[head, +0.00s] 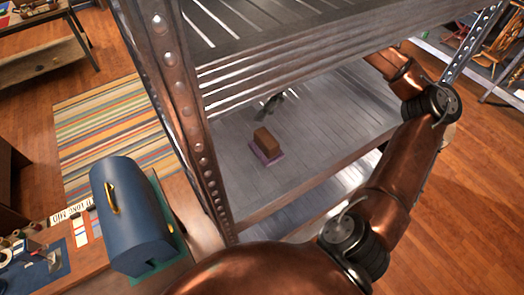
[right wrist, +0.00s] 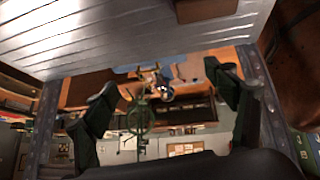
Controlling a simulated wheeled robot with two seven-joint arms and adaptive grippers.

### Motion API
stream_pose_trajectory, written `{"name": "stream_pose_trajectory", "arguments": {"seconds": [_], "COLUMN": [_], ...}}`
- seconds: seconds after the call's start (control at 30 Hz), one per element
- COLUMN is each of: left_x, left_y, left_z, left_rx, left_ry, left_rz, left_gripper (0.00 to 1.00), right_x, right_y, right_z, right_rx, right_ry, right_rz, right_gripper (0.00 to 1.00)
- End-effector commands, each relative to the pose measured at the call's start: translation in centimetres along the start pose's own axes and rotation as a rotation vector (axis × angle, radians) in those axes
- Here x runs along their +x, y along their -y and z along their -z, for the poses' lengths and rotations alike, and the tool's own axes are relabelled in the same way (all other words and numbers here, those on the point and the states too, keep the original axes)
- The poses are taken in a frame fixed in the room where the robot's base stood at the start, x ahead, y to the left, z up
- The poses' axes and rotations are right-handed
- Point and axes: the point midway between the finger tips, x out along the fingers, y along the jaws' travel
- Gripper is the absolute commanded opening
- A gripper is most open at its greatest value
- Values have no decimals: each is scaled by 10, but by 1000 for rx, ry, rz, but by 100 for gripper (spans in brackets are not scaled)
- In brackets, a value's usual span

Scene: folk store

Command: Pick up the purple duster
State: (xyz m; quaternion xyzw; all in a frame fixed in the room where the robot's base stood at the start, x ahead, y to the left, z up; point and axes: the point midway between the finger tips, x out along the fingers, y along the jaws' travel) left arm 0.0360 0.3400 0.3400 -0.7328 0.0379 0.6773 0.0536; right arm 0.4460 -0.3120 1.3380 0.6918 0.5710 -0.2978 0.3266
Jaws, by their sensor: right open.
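The purple duster (head: 265,146) is a brown block on a thin purple base. It lies flat on the lower shelf board (head: 315,135), near the board's front left part. A brown block at the top edge of the right wrist view (right wrist: 205,9) looks like the same duster, cut off by the frame. My right gripper (right wrist: 168,84) is open, with nothing between its fingers. In the head view only a small dark part, seemingly its fingertips (head: 272,101), shows beyond the duster; the upper board hides the rest. My left gripper is out of view.
The upper slatted shelf board (head: 290,50) overhangs the lower one. A perforated metal post (head: 185,110) stands left of the duster. A blue box with a yellow handle (head: 130,215) stands on a wooden table at lower left. The lower board around the duster is bare.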

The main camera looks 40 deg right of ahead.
Motion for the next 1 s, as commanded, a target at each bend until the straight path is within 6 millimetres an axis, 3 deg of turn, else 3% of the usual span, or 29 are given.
{"name": "stream_pose_trajectory", "arguments": {"seconds": [0.1,0.23,1.0], "left_x": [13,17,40], "left_y": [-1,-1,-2], "left_z": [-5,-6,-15], "left_rx": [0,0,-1], "left_ry": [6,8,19], "left_rz": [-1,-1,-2], "left_gripper": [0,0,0], "right_x": [4,2,69], "right_y": [39,60,81], "right_z": [-26,-40,-69], "right_rx": [8,21,24], "right_ry": [155,246,267], "right_rz": [69,106,117], "right_gripper": [78,78,78]}}
